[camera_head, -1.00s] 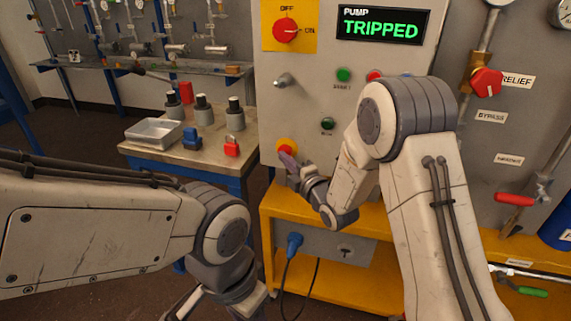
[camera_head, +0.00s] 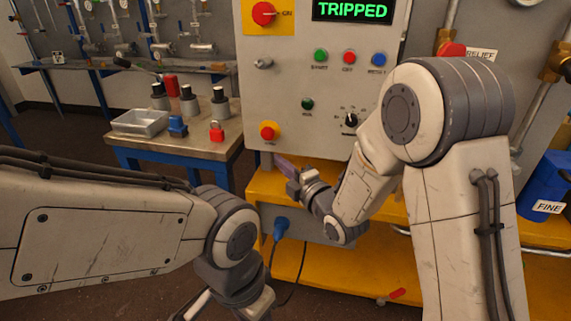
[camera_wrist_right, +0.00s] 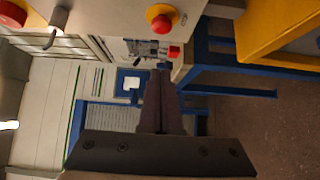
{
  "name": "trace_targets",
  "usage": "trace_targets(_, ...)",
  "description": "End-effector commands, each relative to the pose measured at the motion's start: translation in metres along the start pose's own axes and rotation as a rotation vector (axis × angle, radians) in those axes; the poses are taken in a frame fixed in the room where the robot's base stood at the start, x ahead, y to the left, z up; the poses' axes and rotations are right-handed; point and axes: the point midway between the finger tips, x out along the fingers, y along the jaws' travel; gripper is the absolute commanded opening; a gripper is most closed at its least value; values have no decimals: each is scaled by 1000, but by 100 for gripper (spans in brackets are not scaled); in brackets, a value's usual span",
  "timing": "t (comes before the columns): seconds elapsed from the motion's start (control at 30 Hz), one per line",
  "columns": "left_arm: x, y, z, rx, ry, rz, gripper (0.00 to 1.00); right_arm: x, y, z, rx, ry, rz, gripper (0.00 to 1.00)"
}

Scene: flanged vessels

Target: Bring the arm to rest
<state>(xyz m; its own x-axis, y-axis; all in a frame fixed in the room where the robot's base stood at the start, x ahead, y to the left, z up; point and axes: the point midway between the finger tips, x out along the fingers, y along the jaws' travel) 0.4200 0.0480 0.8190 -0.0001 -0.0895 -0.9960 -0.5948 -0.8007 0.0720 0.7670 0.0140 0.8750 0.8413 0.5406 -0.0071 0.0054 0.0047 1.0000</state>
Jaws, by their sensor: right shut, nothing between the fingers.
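My right arm reaches in from the right in the head view. Its gripper (camera_head: 286,166) is in front of the pump panel (camera_head: 288,95), just below and right of the red button on its yellow base (camera_head: 268,130). In the right wrist view the two dark fingers (camera_wrist_right: 160,102) lie together with nothing between them. The red button (camera_wrist_right: 162,18) shows beyond the fingertips there, apart from them. My left arm (camera_head: 100,235) crosses the lower left, and its fingertips are not shown.
The panel display (camera_head: 352,10) reads TRIPPED. A yellow stand (camera_head: 262,187) is under the panel. A blue bin (camera_head: 548,190) stands at right. Floor shows between table and stand.

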Motion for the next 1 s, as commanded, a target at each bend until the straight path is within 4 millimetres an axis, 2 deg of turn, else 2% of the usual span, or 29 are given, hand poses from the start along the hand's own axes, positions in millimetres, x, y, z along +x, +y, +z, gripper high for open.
trace_targets(0.47,2,0,0,0,0,0,50,-2,0,-4,2,9,-2,0)
trace_targets(0.67,2,0,0,0,0,0,50,-6,-7,-15,124,-11,-130,0)
trace_targets(0.77,2,0,0,0,0,0,50,-19,-18,-27,276,-59,-277,0)
trace_targets(0.87,2,0,0,0,0,0,50,-42,-31,-41,451,-140,-441,0)
trace_targets(1.0,2,0,0,0,0,0,50,-90,-48,-63,695,-296,-659,0)
